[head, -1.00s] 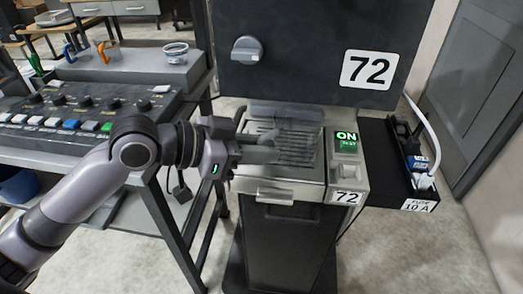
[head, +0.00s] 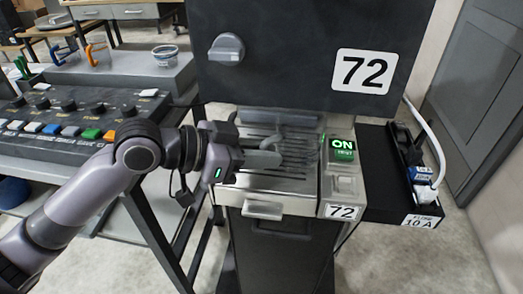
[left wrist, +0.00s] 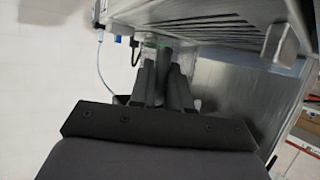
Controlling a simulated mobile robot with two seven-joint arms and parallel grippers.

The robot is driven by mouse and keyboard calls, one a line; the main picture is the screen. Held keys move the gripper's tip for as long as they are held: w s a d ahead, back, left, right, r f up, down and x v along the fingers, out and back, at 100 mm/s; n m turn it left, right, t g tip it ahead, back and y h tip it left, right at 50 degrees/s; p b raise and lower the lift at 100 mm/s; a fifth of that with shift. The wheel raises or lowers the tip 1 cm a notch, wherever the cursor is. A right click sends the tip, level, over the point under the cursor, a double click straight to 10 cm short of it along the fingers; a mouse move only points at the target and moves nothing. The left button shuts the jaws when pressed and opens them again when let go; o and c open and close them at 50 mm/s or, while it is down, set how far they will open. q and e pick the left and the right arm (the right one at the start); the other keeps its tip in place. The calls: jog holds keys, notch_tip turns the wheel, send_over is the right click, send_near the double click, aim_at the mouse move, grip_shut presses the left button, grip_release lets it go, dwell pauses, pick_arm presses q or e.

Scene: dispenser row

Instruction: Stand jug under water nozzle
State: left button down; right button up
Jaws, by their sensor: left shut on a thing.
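A clear, see-through jug (head: 303,148) is at the slotted drip tray (head: 250,183) of dispenser 72. Its outline is faint, and I cannot tell whether its base touches the tray. My left gripper (head: 268,156) reaches in from the left and is shut on the jug's grey handle. In the left wrist view the fingers (left wrist: 165,88) close around the handle, with part of the clear jug (left wrist: 188,66) beyond. The water nozzle is not visible; the dark housing (head: 285,75) overhangs the tray. My right gripper is not in view.
A lit green ON button (head: 343,148) is right of the tray. A black shelf (head: 385,208) with plugs and a white cable stands farther right. A button console (head: 60,120) and a bench with a cup (head: 165,55) are at the left.

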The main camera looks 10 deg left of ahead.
pick_arm(q)
jog(key=shift+f, duration=0.55)
jog(key=c, duration=1)
grip_release()
jog(key=shift+b+v, duration=0.45)
jog(key=shift+v, duration=3.05)
